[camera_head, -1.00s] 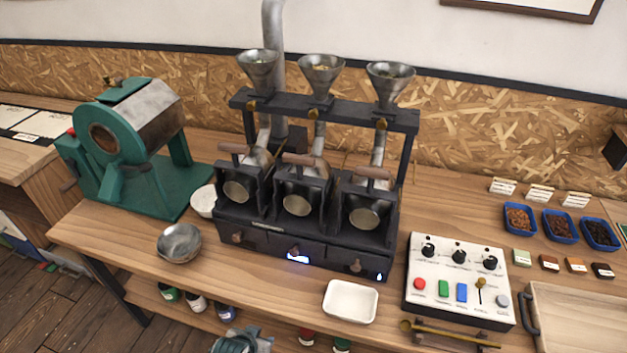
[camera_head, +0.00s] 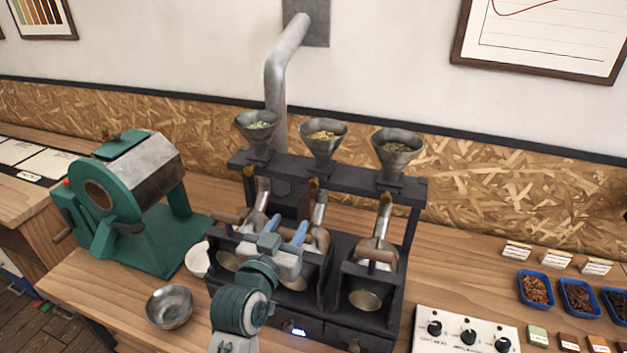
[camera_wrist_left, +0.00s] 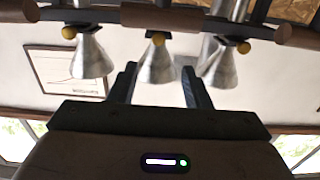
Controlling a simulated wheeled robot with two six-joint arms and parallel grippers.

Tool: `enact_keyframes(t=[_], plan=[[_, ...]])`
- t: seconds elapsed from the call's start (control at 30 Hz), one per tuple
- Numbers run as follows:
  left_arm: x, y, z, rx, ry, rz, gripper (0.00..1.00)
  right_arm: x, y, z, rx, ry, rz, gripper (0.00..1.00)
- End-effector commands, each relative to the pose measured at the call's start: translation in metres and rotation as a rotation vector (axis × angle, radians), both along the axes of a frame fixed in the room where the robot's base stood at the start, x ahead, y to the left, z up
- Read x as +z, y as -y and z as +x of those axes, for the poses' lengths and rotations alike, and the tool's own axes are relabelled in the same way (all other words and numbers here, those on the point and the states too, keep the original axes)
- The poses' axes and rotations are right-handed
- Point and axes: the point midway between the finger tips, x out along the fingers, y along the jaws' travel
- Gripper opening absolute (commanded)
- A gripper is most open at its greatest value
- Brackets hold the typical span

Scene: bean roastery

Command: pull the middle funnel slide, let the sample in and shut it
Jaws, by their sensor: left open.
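The middle funnel (camera_head: 323,140) is a metal cone with pale beans in it, on the black rail of the sample roaster. A small brass-coloured slide knob (camera_head: 313,185) sits below it. My right gripper is out of view.
The left funnel (camera_head: 257,130) and right funnel (camera_head: 397,152) flank the middle one, with their own knobs. A green drum roaster (camera_head: 125,190) and a metal bowl (camera_head: 169,307) stand left. A control box (camera_head: 465,335) and blue bean trays (camera_head: 536,289) are at right.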

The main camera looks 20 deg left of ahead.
Motion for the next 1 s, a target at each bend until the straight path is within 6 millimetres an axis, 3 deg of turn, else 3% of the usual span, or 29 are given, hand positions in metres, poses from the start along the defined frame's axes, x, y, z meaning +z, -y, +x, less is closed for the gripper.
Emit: enact_keyframes(t=[0.1, 0.2, 0.27, 0.7, 1.0], plan=[[0.012, 0.001, 0.008, 0.005, 0.036, -0.004, 0.44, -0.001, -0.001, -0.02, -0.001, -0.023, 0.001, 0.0], [0.011, 0.001, 0.017, 0.005, 0.038, -0.003, 0.44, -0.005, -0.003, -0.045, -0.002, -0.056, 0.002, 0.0], [0.011, 0.002, 0.025, 0.006, 0.037, -0.002, 0.44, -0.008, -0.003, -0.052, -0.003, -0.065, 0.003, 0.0], [0.009, 0.004, 0.097, 0.005, 0.032, -0.003, 0.44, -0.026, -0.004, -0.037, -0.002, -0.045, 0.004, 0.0], [0.01, 0.004, 0.111, 0.006, 0.029, -0.003, 0.44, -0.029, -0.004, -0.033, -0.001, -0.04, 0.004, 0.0]])
